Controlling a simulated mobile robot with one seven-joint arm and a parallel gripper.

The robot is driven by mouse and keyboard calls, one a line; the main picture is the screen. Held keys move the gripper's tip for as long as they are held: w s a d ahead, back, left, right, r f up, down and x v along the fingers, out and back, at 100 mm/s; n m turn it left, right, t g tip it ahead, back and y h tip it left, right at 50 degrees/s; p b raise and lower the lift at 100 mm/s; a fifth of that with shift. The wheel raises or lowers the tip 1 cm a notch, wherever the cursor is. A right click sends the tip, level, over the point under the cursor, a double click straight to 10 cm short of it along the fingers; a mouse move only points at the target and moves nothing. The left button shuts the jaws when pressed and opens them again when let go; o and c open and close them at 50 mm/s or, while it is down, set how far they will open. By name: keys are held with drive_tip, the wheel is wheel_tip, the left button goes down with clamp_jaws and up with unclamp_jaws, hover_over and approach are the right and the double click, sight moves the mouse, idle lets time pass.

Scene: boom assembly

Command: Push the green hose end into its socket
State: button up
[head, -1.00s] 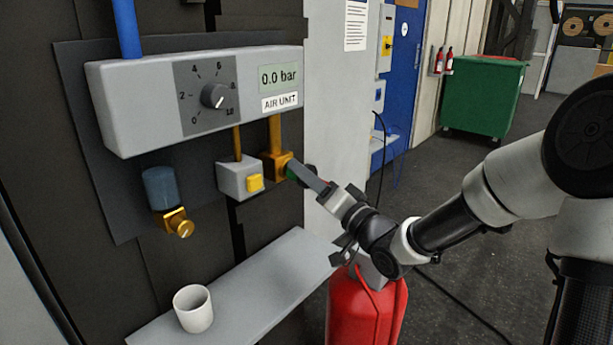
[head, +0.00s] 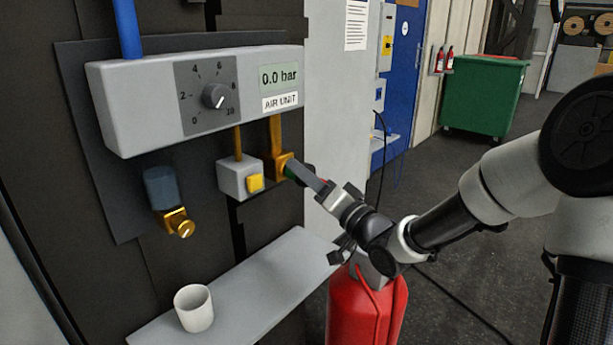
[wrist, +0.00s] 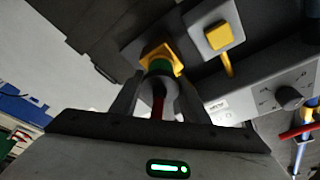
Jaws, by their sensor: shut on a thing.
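The brass socket (head: 283,164) hangs on a brass pipe under the right end of the air unit. It also shows in the wrist view (wrist: 158,53). The green hose end (wrist: 160,68) is at the mouth of the socket, roughly in line with it, and appears to touch it. How deep it sits I cannot tell. In the head view only a bit of green (head: 290,172) shows beside the finger. My gripper (head: 296,170) is shut on the hose end, with one finger on each side of it in the wrist view (wrist: 160,88).
A grey box with a yellow button (head: 254,183) is close left of the socket. The air unit (head: 145,105) reads 0.0 bar. A shelf (head: 265,275) with a white cup (head: 193,308) lies below. A red cylinder (head: 367,312) stands under my wrist.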

drive_tip(key=shift+w+a, duration=0.15)
drive_tip(key=shift+a, duration=0.05)
drive_tip(key=o, duration=1.1)
drive_tip(key=shift+c, duration=0.2)
drive_tip(key=p+v, duration=0.2)
drive_tip(key=v, duration=1.5)
drive_tip(key=shift+d+f, duration=0.1)
